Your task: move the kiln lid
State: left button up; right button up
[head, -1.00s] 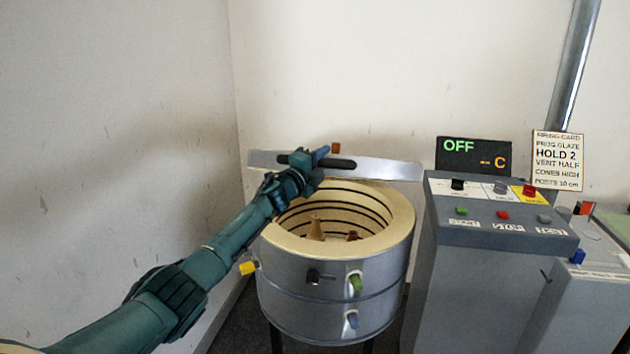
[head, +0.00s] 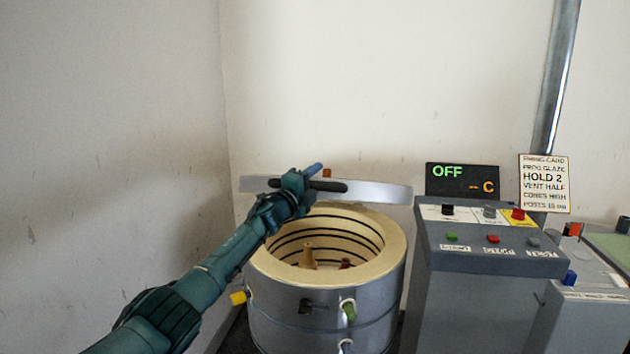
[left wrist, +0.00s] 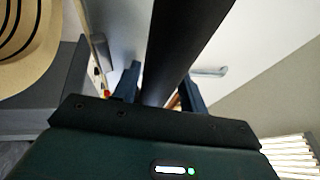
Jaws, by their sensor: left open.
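The kiln lid (head: 378,192) stands raised at the back of the round kiln (head: 290,295), seen almost edge-on as a pale grey band. A dark bar handle (head: 331,187) runs along its front. My left gripper (head: 309,175) is at this handle, with its fingers open. In the left wrist view the dark handle (left wrist: 185,45) passes between the two spread fingers of the left gripper (left wrist: 160,90). Whether the fingers touch it, I cannot tell. The kiln mouth is open, showing dark coil rings and a tan piece (head: 308,257) inside. My right gripper is out of view.
A grey control box (head: 490,270) with buttons and switches stands close at the kiln's right. Its display (head: 462,179) reads OFF. A firing card (head: 544,183) and a metal pipe (head: 556,90) are behind it. Walls close in at the back and left.

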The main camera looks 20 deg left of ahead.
pick_arm(q)
jog(key=shift+s+a+f, duration=0.1)
jog(key=shift+a+f, duration=0.15)
jog(key=shift+s+a+f, duration=0.1)
jog(key=shift+s+a, duration=0.1)
jog(key=shift+s, duration=0.2)
jog(key=v, duration=1.2)
jog(key=shift+d, duration=0.35)
